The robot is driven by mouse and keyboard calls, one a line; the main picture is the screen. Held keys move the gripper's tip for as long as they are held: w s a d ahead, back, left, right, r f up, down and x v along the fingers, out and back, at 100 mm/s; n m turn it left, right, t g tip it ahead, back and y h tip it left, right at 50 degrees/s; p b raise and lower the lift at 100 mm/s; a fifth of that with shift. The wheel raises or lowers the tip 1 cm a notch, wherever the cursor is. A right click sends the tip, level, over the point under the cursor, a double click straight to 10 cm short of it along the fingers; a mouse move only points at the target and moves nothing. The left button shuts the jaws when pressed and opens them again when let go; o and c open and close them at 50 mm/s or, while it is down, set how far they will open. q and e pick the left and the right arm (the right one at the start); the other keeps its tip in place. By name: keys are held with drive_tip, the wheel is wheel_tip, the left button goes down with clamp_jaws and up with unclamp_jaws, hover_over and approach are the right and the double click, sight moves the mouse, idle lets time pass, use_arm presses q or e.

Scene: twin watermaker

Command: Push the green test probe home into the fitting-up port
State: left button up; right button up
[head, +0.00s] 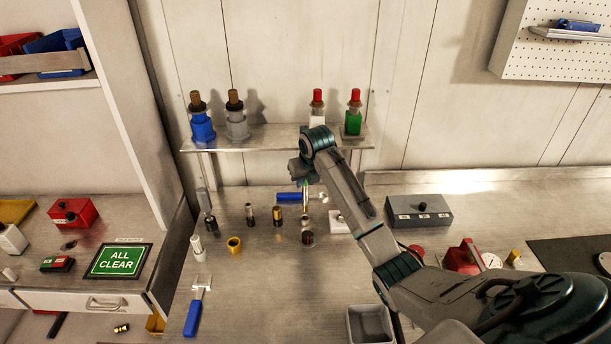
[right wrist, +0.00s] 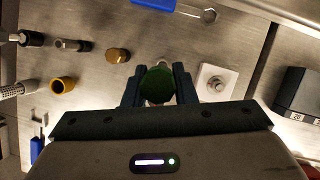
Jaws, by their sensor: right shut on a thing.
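My right gripper (head: 306,185) hangs low over the middle of the bench in the head view. In the right wrist view its two dark fingers (right wrist: 158,88) are shut on the green test probe (right wrist: 157,82), seen from its round green end. The probe's lower part is hidden beneath that end. A white square block with a metal fitting (right wrist: 216,82) lies just right of the gripper, apart from it; the arm partly covers it in the head view (head: 338,222). I cannot tell whether this block is the fitting-up port, nor whether the probe touches anything. My left gripper is out of view.
Several small upright fittings stand left of the gripper, with a yellow ring (head: 234,244). A blue-handled wrench (head: 288,197) lies behind. A grey knob box (head: 419,211) stands right.

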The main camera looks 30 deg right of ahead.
drive_tip(key=shift+f, duration=0.8)
drive_tip(key=shift+w+f, duration=0.1)
use_arm(q)
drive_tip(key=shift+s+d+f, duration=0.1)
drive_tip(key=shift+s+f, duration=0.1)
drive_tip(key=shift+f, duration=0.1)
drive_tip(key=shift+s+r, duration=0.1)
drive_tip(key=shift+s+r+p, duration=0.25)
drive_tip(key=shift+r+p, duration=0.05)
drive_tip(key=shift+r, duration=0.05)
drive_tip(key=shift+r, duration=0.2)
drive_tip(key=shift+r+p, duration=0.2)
drive_tip(key=shift+p, duration=0.2)
